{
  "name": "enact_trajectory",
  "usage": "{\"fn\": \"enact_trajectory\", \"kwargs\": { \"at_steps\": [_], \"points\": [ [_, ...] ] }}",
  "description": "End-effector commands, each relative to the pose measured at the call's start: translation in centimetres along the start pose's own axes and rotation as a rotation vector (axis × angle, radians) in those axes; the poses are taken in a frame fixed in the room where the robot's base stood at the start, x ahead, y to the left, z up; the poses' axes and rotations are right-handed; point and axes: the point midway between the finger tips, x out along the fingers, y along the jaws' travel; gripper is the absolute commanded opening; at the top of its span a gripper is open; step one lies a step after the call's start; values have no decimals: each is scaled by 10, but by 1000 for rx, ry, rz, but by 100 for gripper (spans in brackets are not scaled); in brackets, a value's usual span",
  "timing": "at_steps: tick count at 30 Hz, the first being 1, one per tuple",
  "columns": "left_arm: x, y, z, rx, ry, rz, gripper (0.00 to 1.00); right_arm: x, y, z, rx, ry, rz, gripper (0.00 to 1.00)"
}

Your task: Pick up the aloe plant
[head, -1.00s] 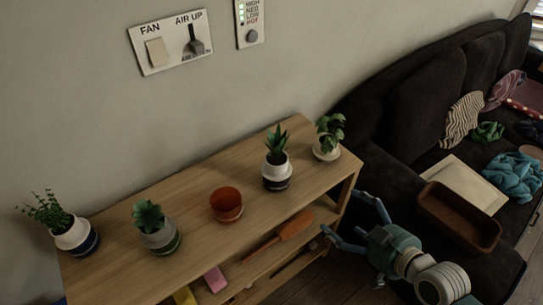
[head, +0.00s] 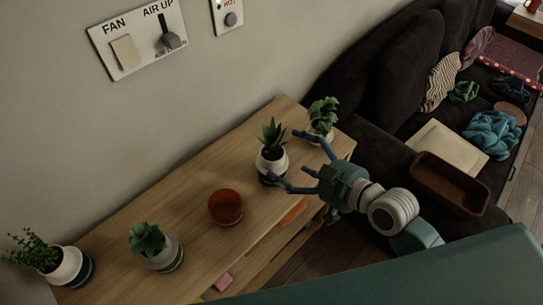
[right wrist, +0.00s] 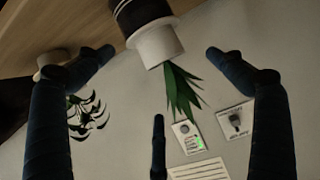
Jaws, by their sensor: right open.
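The aloe plant (head: 273,137) has spiky green leaves and stands upright in a white and dark pot on the wooden shelf unit's top (head: 189,224). My right gripper (head: 283,156) is open at the pot's right side, with one finger near its lower front and another reaching behind it to the right. In the right wrist view, the aloe's pot (right wrist: 158,42) and leaves (right wrist: 183,90) lie between the spread fingers (right wrist: 160,60). I cannot tell whether any finger touches the pot. My left gripper is not in view.
A leafy plant (head: 322,112) stands close behind the gripper. A dark sofa (head: 390,75) with a brown tray (head: 450,184) is at the right.

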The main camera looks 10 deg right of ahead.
Motion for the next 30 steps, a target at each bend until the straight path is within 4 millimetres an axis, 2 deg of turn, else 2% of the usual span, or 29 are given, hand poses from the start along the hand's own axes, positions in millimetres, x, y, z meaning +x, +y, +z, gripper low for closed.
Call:
{"fn": "enact_trajectory", "kwargs": {
  "at_steps": [6, 10, 19, 20, 24, 25, 30],
  "points": [
    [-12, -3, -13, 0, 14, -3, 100, 27, 4, -3, 3, 2, 1, 93],
    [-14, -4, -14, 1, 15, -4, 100, 45, 5, -2, 2, 2, 1, 93],
    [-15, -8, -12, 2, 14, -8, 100, 52, 4, 1, -2, 0, 0, 93],
    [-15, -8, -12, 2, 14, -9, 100, 52, 4, 1, -2, 0, 0, 91],
    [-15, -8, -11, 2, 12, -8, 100, 52, 4, 1, -1, 0, 0, 63],
    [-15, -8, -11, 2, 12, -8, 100, 52, 4, 1, -1, 0, 0, 59],
    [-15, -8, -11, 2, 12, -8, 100, 52, 4, 0, -1, 2, 0, 59]
  ]
}}
